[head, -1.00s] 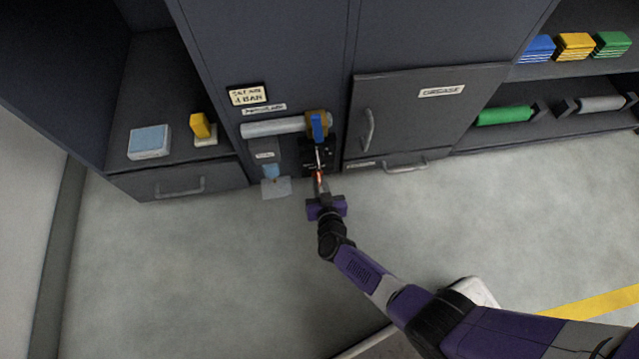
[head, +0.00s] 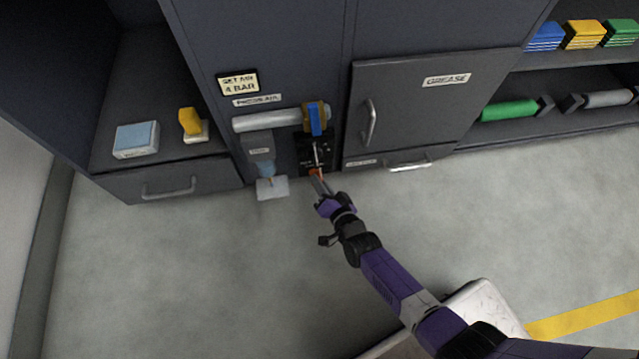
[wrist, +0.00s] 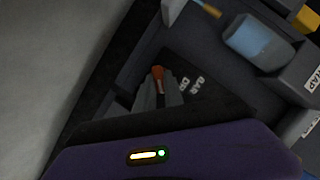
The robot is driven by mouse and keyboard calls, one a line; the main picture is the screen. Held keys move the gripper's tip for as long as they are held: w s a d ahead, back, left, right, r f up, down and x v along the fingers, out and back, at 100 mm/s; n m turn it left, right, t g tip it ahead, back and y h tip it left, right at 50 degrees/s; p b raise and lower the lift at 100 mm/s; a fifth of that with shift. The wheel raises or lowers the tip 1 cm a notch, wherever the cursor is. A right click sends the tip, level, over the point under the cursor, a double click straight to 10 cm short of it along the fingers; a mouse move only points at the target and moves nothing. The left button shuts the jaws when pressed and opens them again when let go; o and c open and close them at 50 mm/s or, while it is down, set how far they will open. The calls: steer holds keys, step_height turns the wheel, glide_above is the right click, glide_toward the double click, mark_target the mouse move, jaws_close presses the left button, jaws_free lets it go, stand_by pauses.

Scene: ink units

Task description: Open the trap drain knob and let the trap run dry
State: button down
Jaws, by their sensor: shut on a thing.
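The trap is a translucent blue bowl (head: 266,170) under a grey housing, left of my gripper. In the wrist view the bowl (wrist: 258,42) is at upper right, with a small orange-brown drain knob (wrist: 209,9) at its lower end. My gripper (head: 318,180) is in front of a black panel (head: 304,152), apart from the drain knob. In the wrist view my gripper (wrist: 159,88) is shut on an orange-red knob or lever (wrist: 157,72) by the panel lettered "BAR". The fingers partly hide it.
A grey pipe (head: 265,121) with a blue-handled brass valve (head: 315,119) runs above. The grease cabinet door (head: 425,105) is shut at right. The floor in front is open.

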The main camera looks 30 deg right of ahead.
steer(key=m+t, duration=0.1)
steer(key=m, duration=0.1)
steer(key=m+t+y, duration=0.1)
steer(key=m, duration=0.1)
steer(key=m+t, duration=0.1)
steer(key=m, duration=0.2)
steer(key=shift+d+f+y, duration=0.2)
steer(key=shift+f+y, duration=0.15)
steer(key=shift+y, duration=0.05)
steer(key=shift+m, duration=0.4)
stand_by(0.3)
steer(key=c, duration=1.4)
jaws_free()
steer(key=shift+c, duration=0.2)
steer(key=shift+s, duration=0.15)
steer(key=s+p, duration=0.2)
steer(key=s, duration=0.5)
steer(key=shift+s+d, duration=0.3)
